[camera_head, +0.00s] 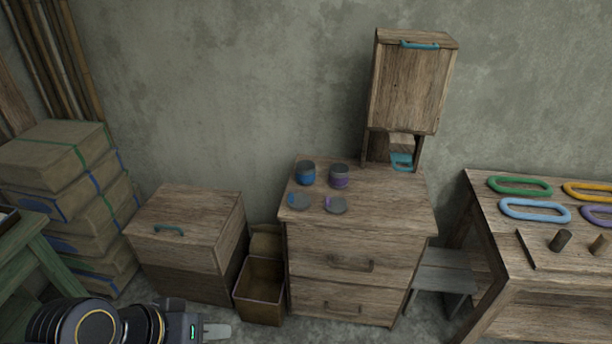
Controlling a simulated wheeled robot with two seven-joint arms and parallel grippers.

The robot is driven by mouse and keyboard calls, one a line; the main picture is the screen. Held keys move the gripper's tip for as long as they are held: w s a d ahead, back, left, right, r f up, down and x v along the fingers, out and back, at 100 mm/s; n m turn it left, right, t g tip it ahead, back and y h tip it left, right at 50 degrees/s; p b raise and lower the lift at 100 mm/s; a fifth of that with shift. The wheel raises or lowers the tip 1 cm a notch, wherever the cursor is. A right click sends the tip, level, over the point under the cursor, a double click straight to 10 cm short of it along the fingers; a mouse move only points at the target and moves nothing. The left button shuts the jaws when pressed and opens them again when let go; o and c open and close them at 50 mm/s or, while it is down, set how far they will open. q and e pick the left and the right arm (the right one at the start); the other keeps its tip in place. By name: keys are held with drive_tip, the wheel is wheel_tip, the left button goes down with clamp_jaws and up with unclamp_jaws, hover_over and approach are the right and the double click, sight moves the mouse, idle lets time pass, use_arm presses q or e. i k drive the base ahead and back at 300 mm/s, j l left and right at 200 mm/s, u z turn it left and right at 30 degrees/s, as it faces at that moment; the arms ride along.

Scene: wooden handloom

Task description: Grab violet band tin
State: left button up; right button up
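The violet band tin (339,177) stands upright on top of the wooden drawer cabinet (385,212), towards the back. A similar tin with a blue band (305,174) stands just left of it. Two flat grey discs that look like lids lie in front of the tins, one with a blue mark (299,201) and one with a violet mark (335,205). My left gripper (216,331) is low at the bottom edge, left of and below the cabinet top, well apart from the tins. Only one pale finger shows clearly, so its opening is unclear. My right gripper is out of view.
A tall wooden box (408,85) with teal handles rises at the cabinet's back right. A wooden chest (185,212) and an open bin (261,280) stand left of the cabinet. A table (520,265) with coloured rings is at right. The cabinet top's front right is clear.

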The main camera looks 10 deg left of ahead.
sight(339, 176)
drive_tip(key=i+l+u, duration=0.1)
drive_tip(key=i+l, duration=0.15)
drive_tip(key=i+l+u, duration=0.15)
drive_tip(key=l, duration=0.25)
drive_tip(key=i+l+u, duration=0.1)
drive_tip(key=i+l, duration=0.15)
drive_tip(key=l, duration=0.15)
drive_tip(key=i+l+u, duration=0.15)
drive_tip(key=l, duration=0.2)
drive_tip(key=u, duration=1.15)
